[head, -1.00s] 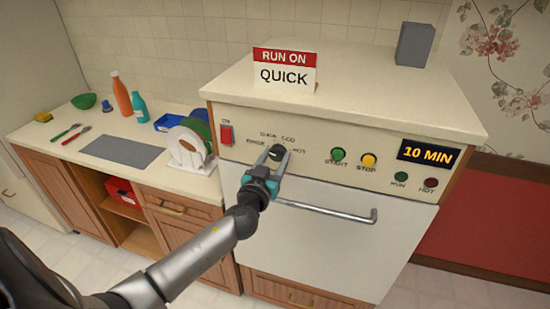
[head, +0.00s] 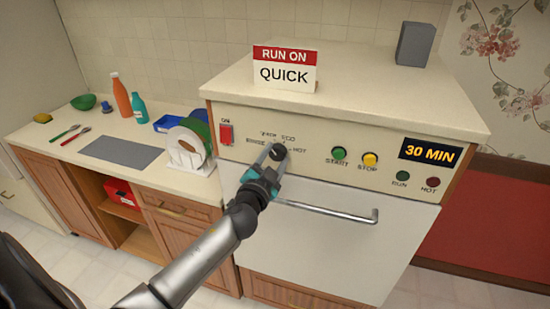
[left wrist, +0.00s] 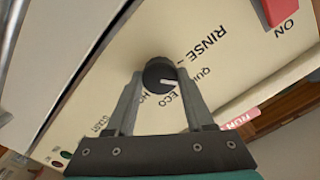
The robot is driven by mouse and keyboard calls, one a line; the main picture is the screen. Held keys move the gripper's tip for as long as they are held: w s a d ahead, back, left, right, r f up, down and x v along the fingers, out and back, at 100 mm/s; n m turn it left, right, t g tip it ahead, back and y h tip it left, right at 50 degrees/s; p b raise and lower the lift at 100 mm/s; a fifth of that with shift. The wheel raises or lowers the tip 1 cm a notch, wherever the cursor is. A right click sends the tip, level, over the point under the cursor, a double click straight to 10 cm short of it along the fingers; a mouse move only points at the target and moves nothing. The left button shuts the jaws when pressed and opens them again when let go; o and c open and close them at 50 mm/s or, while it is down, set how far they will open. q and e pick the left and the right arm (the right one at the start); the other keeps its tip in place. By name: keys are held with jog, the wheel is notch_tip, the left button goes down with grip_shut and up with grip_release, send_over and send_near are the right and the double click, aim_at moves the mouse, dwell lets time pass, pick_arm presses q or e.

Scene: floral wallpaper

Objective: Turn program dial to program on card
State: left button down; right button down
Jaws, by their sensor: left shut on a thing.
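The black program dial (head: 278,151) sits on the cream front panel (head: 315,155) of the machine. My left gripper (head: 272,160) is shut on it, one finger on each side. In the left wrist view the dial (left wrist: 158,76) shows a white mark towards the right, near the QUICK and ECO labels; I cannot tell exactly which it meets. RINSE and HOT are also printed around it. The card (head: 284,70) on the machine top reads "RUN ON QUICK". The display (head: 430,152) reads "30 MIN". My right gripper is not in view.
A red ON switch (head: 226,134) is left of the dial. Green START (head: 339,153) and yellow STOP (head: 370,159) buttons are to its right. The door handle (head: 335,213) runs below. A plate rack (head: 188,158) stands on the counter at left.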

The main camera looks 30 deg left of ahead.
pick_arm(q)
jog(key=shift+m, duration=1)
jog(key=shift+c, duration=1.4)
grip_release()
jog(key=shift+s, duration=0.1)
jog(key=b+v, duration=0.2)
jog(key=v, duration=1.3)
jog(key=shift+f, duration=0.1)
